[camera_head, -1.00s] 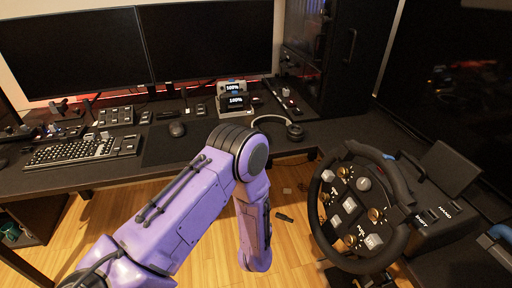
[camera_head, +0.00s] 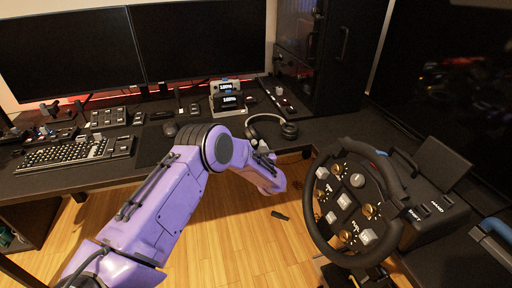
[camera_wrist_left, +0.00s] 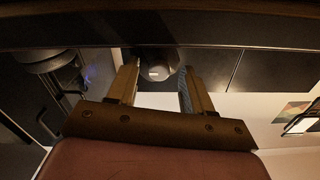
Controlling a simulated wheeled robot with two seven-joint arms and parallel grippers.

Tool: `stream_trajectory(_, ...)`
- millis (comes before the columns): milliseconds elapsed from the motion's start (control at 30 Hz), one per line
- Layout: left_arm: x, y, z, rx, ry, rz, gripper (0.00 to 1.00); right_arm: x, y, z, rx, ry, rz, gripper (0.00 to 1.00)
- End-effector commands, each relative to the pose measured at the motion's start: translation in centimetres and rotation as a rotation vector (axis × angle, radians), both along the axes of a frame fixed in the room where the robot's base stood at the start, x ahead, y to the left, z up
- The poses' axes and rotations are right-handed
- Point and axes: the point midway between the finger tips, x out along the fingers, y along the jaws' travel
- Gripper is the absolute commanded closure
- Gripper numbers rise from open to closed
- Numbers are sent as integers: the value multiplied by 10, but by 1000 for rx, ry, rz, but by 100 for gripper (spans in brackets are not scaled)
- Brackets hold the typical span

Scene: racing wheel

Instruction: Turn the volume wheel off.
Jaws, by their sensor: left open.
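A small device with two lit displays (camera_head: 231,101) stands on the desk below the monitors. Its displays show small white text that is hard to read now. I cannot make out for sure which part is the volume wheel. My left arm reaches in from the lower left, and its forearm points right, in front of the desk edge; its fingers are not clear in the head view. In the left wrist view my left gripper (camera_wrist_left: 160,67) is open, with nothing between its fingers; a dark rounded thing shows beyond them. My right gripper is not in view.
A racing wheel (camera_head: 392,228) stands at the right. Headphones (camera_head: 288,130) lie on the desk right of the display device. A keyboard (camera_head: 70,152) and mouse (camera_head: 170,130) are on the left. A dark cabinet (camera_head: 345,60) stands behind. Wooden floor shows below the desk.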

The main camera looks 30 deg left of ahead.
Motion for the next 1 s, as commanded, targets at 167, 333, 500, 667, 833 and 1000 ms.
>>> stream_trajectory(167,0,-1,0,0,0,-1,56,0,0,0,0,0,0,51)
stream_trajectory(333,0,-1,0,0,0,-1,100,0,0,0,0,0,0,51)
stream_trajectory(500,0,-1,0,-3,-3,-1,100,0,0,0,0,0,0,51)
stream_trajectory(667,0,-1,-1,-23,-27,1,100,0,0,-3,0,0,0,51)
stream_trajectory(833,0,-1,-2,-80,-93,4,100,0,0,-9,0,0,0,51)
stream_trajectory(1000,0,-1,-3,-169,-197,10,100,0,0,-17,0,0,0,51)
